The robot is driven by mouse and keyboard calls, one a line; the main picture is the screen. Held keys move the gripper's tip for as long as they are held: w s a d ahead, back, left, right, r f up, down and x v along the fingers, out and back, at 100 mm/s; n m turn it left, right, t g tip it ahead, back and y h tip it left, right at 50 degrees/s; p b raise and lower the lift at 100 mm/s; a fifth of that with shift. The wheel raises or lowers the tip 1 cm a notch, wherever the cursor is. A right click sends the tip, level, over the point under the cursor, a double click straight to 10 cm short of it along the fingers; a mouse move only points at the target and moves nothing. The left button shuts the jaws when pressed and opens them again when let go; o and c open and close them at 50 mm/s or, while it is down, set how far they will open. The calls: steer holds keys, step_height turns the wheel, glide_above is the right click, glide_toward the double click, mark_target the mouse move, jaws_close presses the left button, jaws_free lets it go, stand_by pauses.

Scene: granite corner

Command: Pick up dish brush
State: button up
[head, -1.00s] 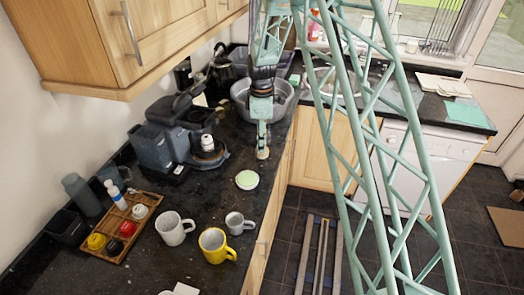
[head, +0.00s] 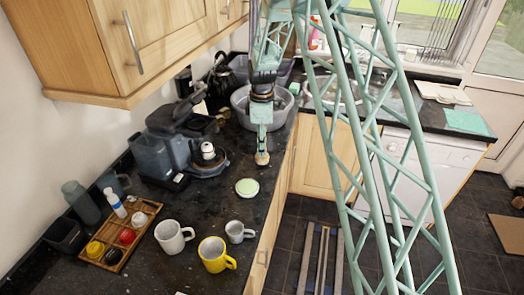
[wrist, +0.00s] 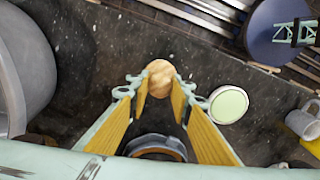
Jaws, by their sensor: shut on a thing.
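The dish brush (head: 262,158) shows as a small round wooden end at the tip of my gripper (head: 262,148) in the head view. In the wrist view the round wooden piece of the brush (wrist: 161,76) sits between the fingertips of my gripper (wrist: 161,88), which is shut on it. The rest of the brush is hidden or cannot be made out. I cannot tell whether it touches the counter.
A round pale green-topped dish (head: 247,187) lies close by on the dark counter. A grey basin (head: 268,100) stands behind, a coffee machine (head: 180,140) to the left. A white mug (head: 174,238), yellow mug (head: 214,256) and small cup (head: 237,232) stand in front.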

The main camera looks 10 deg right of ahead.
steer(key=shift+r, duration=1.15)
steer(key=s+a+r+b, duration=0.1)
steer(key=s+a, duration=0.1)
steer(key=s, duration=1.3)
steer(key=shift+s+r, duration=0.2)
steer(key=shift+s, duration=0.2)
steer(key=shift+o, duration=1.4)
steer(key=shift+c, duration=0.9)
steer(key=shift+r, duration=0.15)
